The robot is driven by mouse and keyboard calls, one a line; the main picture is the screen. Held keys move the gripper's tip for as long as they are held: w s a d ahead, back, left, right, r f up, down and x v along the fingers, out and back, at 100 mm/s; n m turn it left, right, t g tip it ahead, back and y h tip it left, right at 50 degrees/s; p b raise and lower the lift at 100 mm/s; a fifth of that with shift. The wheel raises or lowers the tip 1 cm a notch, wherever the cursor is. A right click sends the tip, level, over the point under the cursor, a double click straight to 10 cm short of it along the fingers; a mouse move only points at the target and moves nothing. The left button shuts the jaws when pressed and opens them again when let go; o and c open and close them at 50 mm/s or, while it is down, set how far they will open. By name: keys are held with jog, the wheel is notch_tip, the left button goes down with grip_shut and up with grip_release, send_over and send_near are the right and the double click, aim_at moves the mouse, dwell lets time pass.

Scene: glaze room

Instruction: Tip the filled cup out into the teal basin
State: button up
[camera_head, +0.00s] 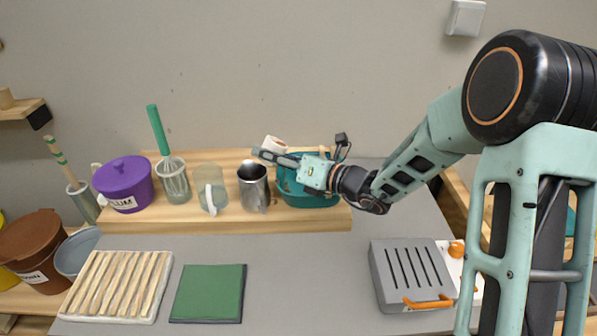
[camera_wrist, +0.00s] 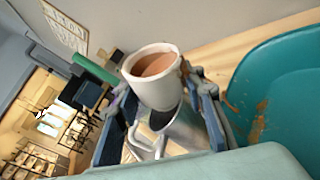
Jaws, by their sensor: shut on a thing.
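The filled cup (camera_head: 273,144) is white and shows in the head view at the back of the wooden board, partly behind my gripper (camera_head: 275,156). In the wrist view the cup (camera_wrist: 156,90) sits between my two fingers, with brown contents visible inside its rim. My gripper is shut on it, and the cup looks tilted in the wrist view. The teal basin (camera_head: 300,197) stands on the board just right of the cup, partly hidden by my gripper. In the wrist view the basin (camera_wrist: 285,85) fills the right side, with brown smears on its wall.
A steel jug (camera_head: 253,188) stands left of the basin, and a clear jug (camera_head: 211,190) beyond it. A grey slotted box (camera_head: 408,274) is at front right.

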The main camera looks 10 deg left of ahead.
jog(key=shift+w+d+f, duration=0.15)
jog(key=shift+w+r+m+y, duration=0.1)
jog(key=shift+r+m+y, duration=0.2)
jog(key=shift+m, duration=0.2)
jog(key=shift+w+d+r+m+p, duration=0.1)
jog(key=shift+w+d+m+p, duration=0.1)
jog(key=shift+w+m+p, duration=0.15)
jog(key=shift+s+r+m+t+y, duration=0.1)
jog(key=shift+r+m+t+y, duration=0.3)
jog(key=shift+m, duration=0.45)
jog(key=shift+f+m+y+b, duration=0.3)
jog(key=shift+f+m+b, duration=0.15)
jog(key=shift+m, duration=0.05)
dwell(0.4)
jog(key=shift+f, duration=0.15)
jog(key=shift+m, duration=0.3)
jog(key=shift+d+r+m+b, duration=0.1)
jog(key=shift+r+m+b, duration=0.15)
jog(key=shift+m, duration=0.35)
